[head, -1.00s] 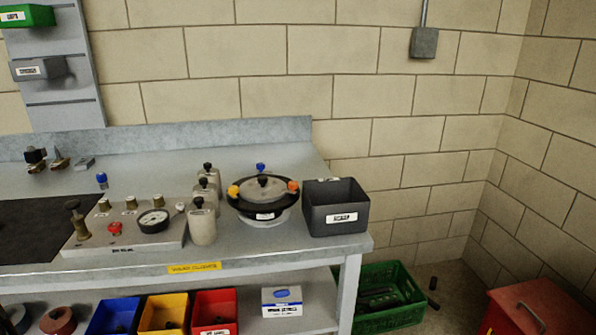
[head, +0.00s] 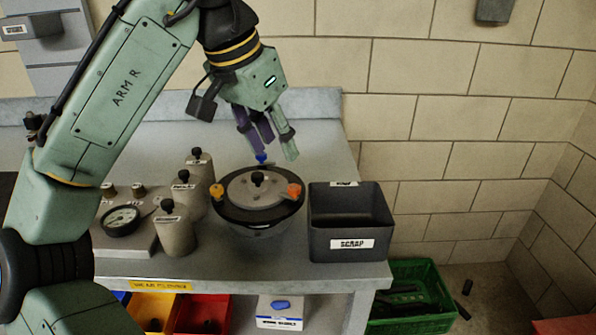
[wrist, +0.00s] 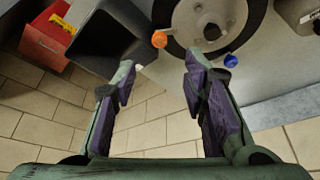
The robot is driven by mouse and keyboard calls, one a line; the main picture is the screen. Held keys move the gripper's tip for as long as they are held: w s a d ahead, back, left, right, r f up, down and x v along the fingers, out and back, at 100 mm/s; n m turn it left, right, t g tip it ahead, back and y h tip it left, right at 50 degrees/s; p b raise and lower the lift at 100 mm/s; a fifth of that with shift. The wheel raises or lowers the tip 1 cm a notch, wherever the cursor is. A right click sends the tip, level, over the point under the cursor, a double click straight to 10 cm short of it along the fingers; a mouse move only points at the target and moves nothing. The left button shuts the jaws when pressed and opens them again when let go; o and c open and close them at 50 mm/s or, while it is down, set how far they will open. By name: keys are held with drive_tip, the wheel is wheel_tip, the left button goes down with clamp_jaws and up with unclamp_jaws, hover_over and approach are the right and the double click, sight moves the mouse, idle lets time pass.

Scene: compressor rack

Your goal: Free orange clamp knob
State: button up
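The orange clamp knob (head: 294,190) sits on the right rim of a round lidded pot (head: 258,212) on the bench. A yellow knob (head: 217,190) is on the left rim and a blue knob (head: 261,158) on the far rim. My gripper (head: 278,152) is above the pot's far side, fingers pointing down. In the wrist view, my gripper (wrist: 160,66) is open and empty, its fingers well apart. There the orange knob (wrist: 160,39) shows just beyond the gap between the fingertips, apart from both. The blue knob (wrist: 231,61) is right of the right finger.
A black scrap bin (head: 351,243) stands close to the pot's right side. Several grey canisters (head: 176,233) and a gauge panel (head: 122,222) stand to the left. The wall is behind. A green crate (head: 410,320) is on the floor at right.

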sight(294, 187)
drive_tip(key=x, duration=1)
drive_tip(key=shift+s+d+r, duration=0.1)
drive_tip(key=shift+d, duration=0.05)
drive_tip(key=shift+c, duration=0.5)
clamp_jaws()
